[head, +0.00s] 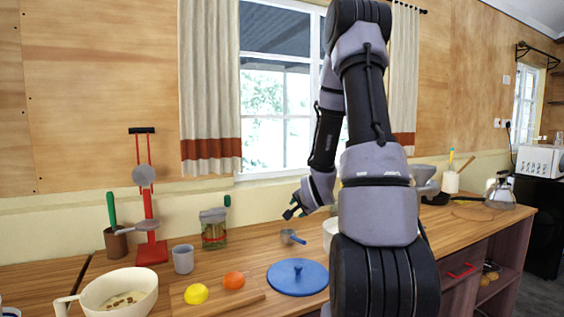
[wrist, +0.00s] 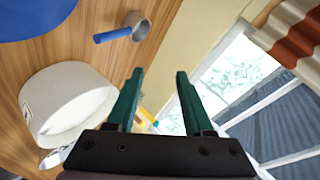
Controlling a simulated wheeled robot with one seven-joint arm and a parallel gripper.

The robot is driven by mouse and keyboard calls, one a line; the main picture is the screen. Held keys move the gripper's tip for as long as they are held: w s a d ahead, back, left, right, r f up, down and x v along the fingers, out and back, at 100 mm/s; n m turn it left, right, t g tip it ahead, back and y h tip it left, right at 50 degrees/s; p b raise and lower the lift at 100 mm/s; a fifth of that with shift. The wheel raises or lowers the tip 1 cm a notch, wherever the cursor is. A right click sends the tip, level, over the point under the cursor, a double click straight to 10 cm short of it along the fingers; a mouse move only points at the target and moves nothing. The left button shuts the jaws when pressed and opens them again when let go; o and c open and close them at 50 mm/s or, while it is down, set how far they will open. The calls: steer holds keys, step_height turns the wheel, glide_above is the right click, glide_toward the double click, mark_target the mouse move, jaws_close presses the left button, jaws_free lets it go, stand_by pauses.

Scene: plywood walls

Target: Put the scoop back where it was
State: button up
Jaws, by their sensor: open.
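The scoop (head: 287,235), a small metal cup with a blue handle, sits on the wooden counter behind the blue lid. In the head view its handle points to the right and toward me. The scoop also shows at the top of the wrist view (wrist: 139,29), apart from the fingers. My gripper (head: 291,212) is in the air above and behind the scoop, near the window. In the wrist view its two green fingers (wrist: 158,75) are spread with nothing between them.
The blue lid (head: 298,278) lies in front of the scoop. A white container (wrist: 70,92) stands close by, mostly hidden behind my arm in the head view. A glass jar (head: 214,232), a grey cup (head: 183,259), a red stand (head: 151,252) and a cream pot (head: 122,293) are on the left.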

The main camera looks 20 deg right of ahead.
steer(key=s+a+r+n+g, duration=0.2)
steer(key=s+a+r+n, duration=0.25)
steer(key=r, duration=0.55)
steer(key=s+a+r+n+g+y, duration=0.1)
steer(key=s+a+r+n, duration=0.1)
steer(key=s+a+r, duration=0.2)
steer(key=s+a+r+n+y, duration=0.2)
steer(key=s+a+r, duration=0.2)
steer(key=s, duration=0.6)
steer(key=s+a+r+n+g+y, duration=0.1)
steer(key=s+a+r, duration=0.3)
steer(key=s, duration=0.4)
steer(key=shift+a+n+g+y, duration=0.3)
steer(key=shift+a+n, duration=0.3)
steer(key=shift+n, duration=0.05)
steer(key=shift+r, duration=0.1)
